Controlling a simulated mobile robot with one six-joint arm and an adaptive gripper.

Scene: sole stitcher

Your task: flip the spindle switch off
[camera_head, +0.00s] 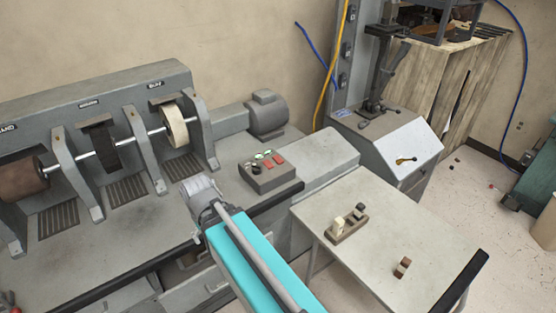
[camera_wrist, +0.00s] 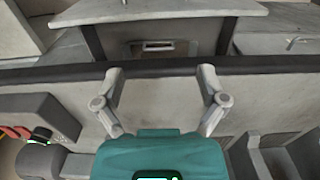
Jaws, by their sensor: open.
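A grey control box (camera_head: 268,178) sits on the machine bench, right of the sanding wheels. Its top carries green and red rocker-like controls (camera_head: 271,159) and dark round knobs (camera_head: 255,168). I cannot read which one is the spindle switch or its position. The box also shows at the left edge of the wrist view (camera_wrist: 48,112), with a lit green part and red parts. My gripper (camera_wrist: 160,72) is open and empty over the bench, apart from the box; in the head view my arm's end is left of the box.
Wheels on a shaft (camera_head: 175,126) stand between upright brackets to the left. A grey motor (camera_head: 267,115) is behind the box. A side table (camera_head: 385,225) at the right holds small blocks (camera_head: 347,224). Bare bench top lies around the box.

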